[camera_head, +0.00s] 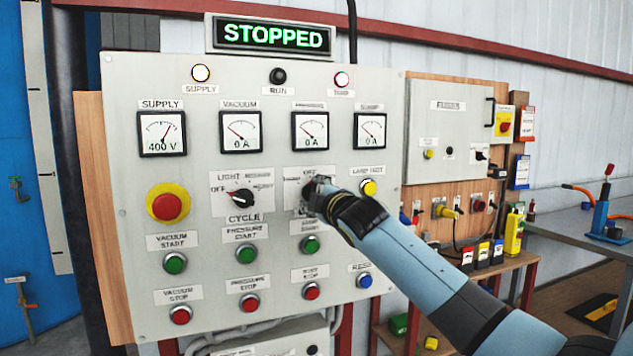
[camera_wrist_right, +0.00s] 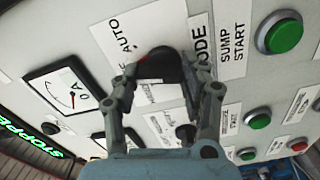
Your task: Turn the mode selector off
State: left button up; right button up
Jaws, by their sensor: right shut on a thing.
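My right gripper (camera_head: 316,188) reaches in from the lower right to the control panel (camera_head: 130,240) and covers most of the mode selector in the head view. In the wrist view the mode selector is a black knob (camera_wrist_right: 168,68) with a reddish mark on its left end. The fingers of my right gripper (camera_wrist_right: 164,72) are shut on it, one on each side. "AUTO" and "MODE" lettering shows around the knob. The gripper hides part of the label, and I cannot tell exactly which position the knob points to. My left gripper is not in view.
The black cycle selector (camera_head: 243,196) sits left of my gripper. A red emergency stop (camera_head: 167,206), a yellow lamp test button (camera_head: 368,187) and several green and red buttons surround it. The display (camera_head: 272,36) reads STOPPED. A bench (camera_head: 575,235) stands at the right.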

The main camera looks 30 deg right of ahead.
jog(key=shift+f+n+p, duration=0.1)
jog(key=shift+n+p, duration=1.05)
jog(key=shift+n, duration=0.25)
jog(key=o, duration=1.2)
jog(key=shift+c, duration=0.2)
jog(key=v, duration=1.2)
jog(key=shift+a, duration=0.1)
